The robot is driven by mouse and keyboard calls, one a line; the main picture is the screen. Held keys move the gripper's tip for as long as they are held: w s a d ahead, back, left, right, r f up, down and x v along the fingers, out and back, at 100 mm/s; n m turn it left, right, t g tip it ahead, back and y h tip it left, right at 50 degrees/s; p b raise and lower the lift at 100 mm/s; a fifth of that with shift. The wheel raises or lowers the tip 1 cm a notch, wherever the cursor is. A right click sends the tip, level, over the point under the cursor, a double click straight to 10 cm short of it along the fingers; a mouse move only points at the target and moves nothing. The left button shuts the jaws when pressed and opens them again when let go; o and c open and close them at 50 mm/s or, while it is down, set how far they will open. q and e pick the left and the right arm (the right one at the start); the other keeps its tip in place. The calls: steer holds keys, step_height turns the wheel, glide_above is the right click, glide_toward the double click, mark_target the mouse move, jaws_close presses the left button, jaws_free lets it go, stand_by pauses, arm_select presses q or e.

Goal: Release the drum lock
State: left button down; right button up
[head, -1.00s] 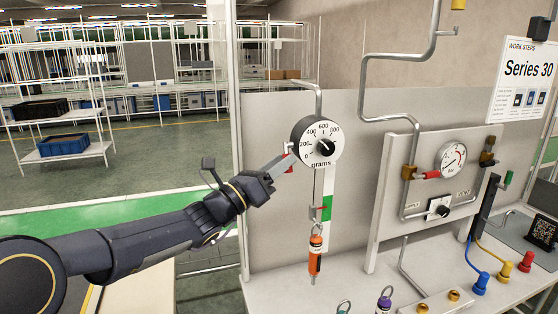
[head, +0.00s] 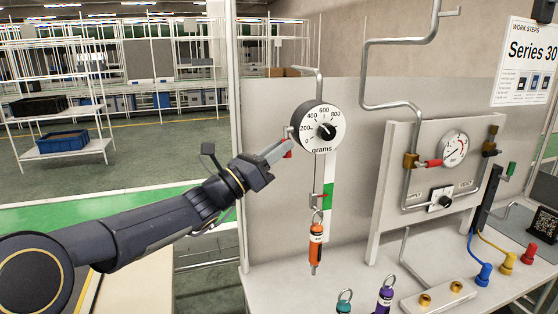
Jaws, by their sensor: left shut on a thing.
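A round drum scale (head: 317,128) with a black rim and a white face marked "grams" hangs on a bent pipe. My left gripper (head: 284,149) is at the drum's left side, shut on a small red drum lock (head: 288,154). The fingers hide part of the lock, so I cannot tell its exact position. Below the drum, a red marker stands beside a white and green strip (head: 327,195). An orange weight (head: 316,246) hangs from a ring beneath it. My right gripper is not in view.
A panel with a pressure gauge (head: 453,148) and pipes stands to the right. Teal (head: 344,302) and purple (head: 384,297) ringed weights are at the bench's front edge. A block with brass fittings (head: 437,297) and coloured plugs lie further right.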

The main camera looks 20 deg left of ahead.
arm_select(q)
steer(key=shift+m, duration=0.3)
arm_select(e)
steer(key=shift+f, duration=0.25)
arm_select(q)
steer(key=c, duration=1.3)
jaws_free()
steer(key=shift+a+f, duration=0.1)
steer(key=b+v, duration=0.2)
steer(key=v, duration=0.5)
steer(key=shift+s+a+f, duration=0.15)
steer(key=shift+s+a, duration=0.05)
steer(key=shift+s, duration=0.05)
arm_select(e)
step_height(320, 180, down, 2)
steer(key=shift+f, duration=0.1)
